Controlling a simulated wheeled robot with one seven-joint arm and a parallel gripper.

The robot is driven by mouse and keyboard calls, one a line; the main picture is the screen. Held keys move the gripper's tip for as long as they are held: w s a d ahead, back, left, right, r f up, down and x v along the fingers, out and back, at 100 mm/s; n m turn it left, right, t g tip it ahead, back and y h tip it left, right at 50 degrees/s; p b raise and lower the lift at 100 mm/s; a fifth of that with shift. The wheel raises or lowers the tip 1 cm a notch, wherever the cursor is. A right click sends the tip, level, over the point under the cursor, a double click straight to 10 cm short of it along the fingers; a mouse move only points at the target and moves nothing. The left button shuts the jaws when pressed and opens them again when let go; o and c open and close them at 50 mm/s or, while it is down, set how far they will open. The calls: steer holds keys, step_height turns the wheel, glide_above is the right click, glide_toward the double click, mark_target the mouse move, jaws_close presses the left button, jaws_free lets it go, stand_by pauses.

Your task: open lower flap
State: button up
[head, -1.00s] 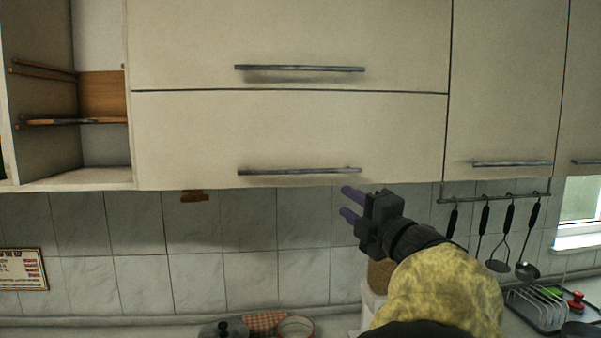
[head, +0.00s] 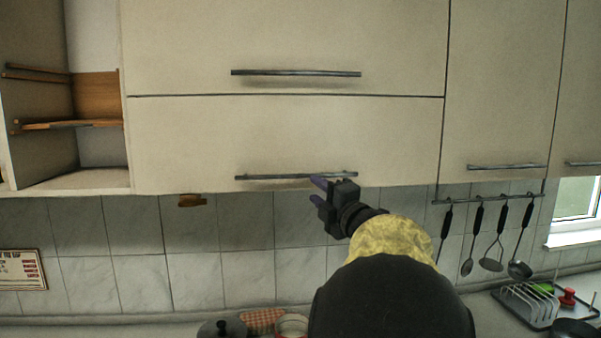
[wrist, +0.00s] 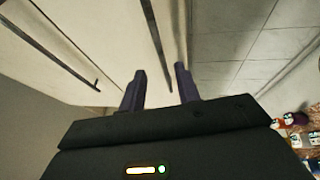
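The lower flap (head: 200,145) is a cream cabinet front, closed, with a dark metal bar handle (head: 270,177) along its bottom edge. My gripper (head: 319,190) is at the right part of this handle, with its upper purple finger overlapping the bar. In the wrist view my gripper (wrist: 160,70) has its two fingers apart. The lower handle (wrist: 156,45) runs through the gap between them in that picture. Contact cannot be made out.
The closed upper flap (head: 200,45) has its own handle (head: 296,73). An open shelf (head: 75,180) is at left. Utensils hang from a rail (head: 490,197) at right. Pots and a dish rack (head: 528,303) stand on the counter below.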

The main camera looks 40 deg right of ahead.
mark_target(299, 177)
steer(key=p+x, duration=0.3)
steer(key=x, duration=0.5)
steer(key=shift+c, duration=0.3)
jaws_close()
